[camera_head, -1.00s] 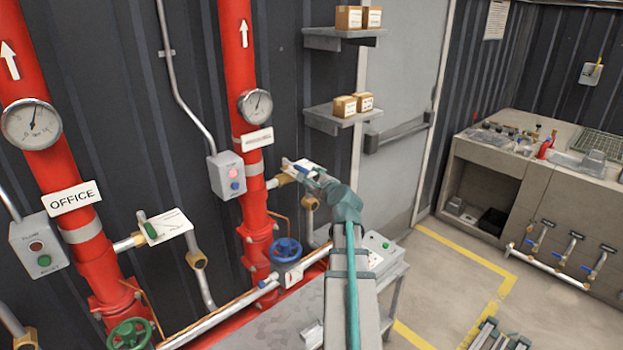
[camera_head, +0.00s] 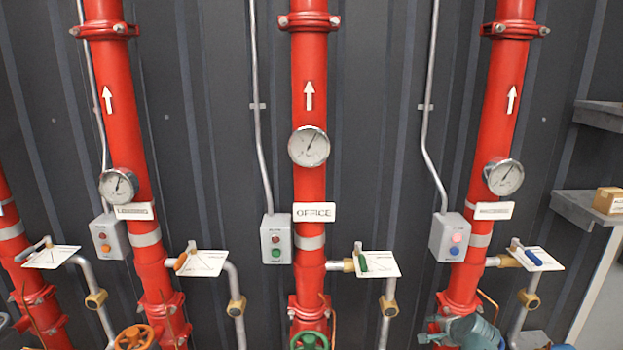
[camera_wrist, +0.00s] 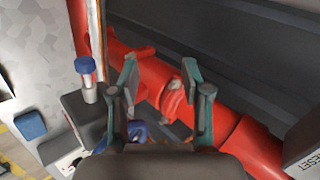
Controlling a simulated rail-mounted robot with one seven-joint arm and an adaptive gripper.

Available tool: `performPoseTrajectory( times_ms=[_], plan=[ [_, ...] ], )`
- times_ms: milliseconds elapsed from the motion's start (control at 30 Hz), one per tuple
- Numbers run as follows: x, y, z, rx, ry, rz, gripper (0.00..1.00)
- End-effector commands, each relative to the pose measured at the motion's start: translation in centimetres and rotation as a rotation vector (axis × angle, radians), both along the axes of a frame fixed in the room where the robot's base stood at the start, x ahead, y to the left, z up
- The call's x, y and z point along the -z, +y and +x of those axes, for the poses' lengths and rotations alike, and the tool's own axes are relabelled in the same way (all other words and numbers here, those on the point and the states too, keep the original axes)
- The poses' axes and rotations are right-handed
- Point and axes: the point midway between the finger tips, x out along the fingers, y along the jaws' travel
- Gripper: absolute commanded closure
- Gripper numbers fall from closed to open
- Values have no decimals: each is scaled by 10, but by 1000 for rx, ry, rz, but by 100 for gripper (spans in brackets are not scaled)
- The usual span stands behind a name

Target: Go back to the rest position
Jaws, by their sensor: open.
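My gripper (camera_wrist: 167,88) shows in the wrist view with its two teal fingers spread apart and nothing between them. Behind the fingers is a red pipe (camera_wrist: 228,118) with a flange. A blue part (camera_wrist: 138,132) shows low between the fingers, partly hidden by my gripper. In the head view, teal and grey parts of my arm show at the bottom right, in front of the lower end of the right red pipe (camera_head: 492,120). The gripper's fingers cannot be made out there.
The OFFICE pipe (camera_head: 308,190) stands in the middle, with a gauge (camera_head: 309,147) and a control box (camera_head: 277,240). Valve levers with white plates branch off the pipes. A shelf (camera_head: 578,208) with a carton (camera_head: 607,200) juts out at the right. A box marked RESET (camera_wrist: 310,150) is close at the wrist view's right.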

Motion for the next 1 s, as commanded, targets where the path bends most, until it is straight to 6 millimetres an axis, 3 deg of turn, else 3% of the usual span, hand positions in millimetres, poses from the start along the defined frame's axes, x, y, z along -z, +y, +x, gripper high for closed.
performPoseTrajectory(
  times_ms=[33,200,300,400,733,1000],
  plan=[
    [23,33,-6,-104,64,-51,52],
    [93,121,-42,-480,269,-242,52],
    [126,160,-70,-696,373,-343,52],
    [149,187,-95,-875,453,-422,52],
    [194,237,-167,-1334,648,-604,52],
    [259,234,-213,-1356,737,-521,52]
  ],
)
